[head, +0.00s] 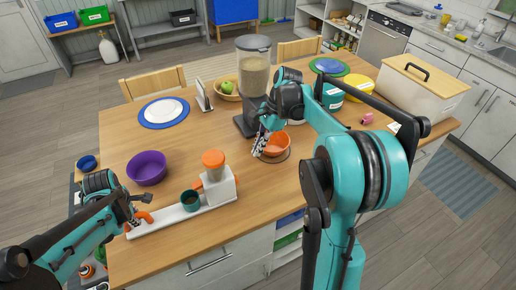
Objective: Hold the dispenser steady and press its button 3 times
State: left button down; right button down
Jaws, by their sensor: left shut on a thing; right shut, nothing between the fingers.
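A white dispenser (219,188) with an orange top (213,159) stands at the right end of a long white base (165,219) near the table's front edge. A teal cup (190,201) sits on the base beside it. My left gripper (139,217) is shut on the orange handle (146,217) at the base's left end. A tall feeder (253,72) with a clear, kibble-filled hopper stands further back. My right gripper (259,149) is shut and empty, in front of the tall feeder and beside an orange bowl (276,146). I cannot make out a button; my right arm hides part of the feeder.
A purple bowl (146,168) is behind the base's left end. A blue plate (164,112), a framed stand (203,95) and a fruit basket (227,92) stand further back. Teal canisters and a cream bin (421,90) are at right. The table between purple bowl and feeder is mostly clear.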

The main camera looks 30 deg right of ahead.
jog(key=shift+s+d, duration=0.15)
jog(key=shift+d, duration=0.85)
jog(key=a+f, duration=0.8)
jog(key=f, duration=0.1)
jog(key=shift+f, duration=0.15)
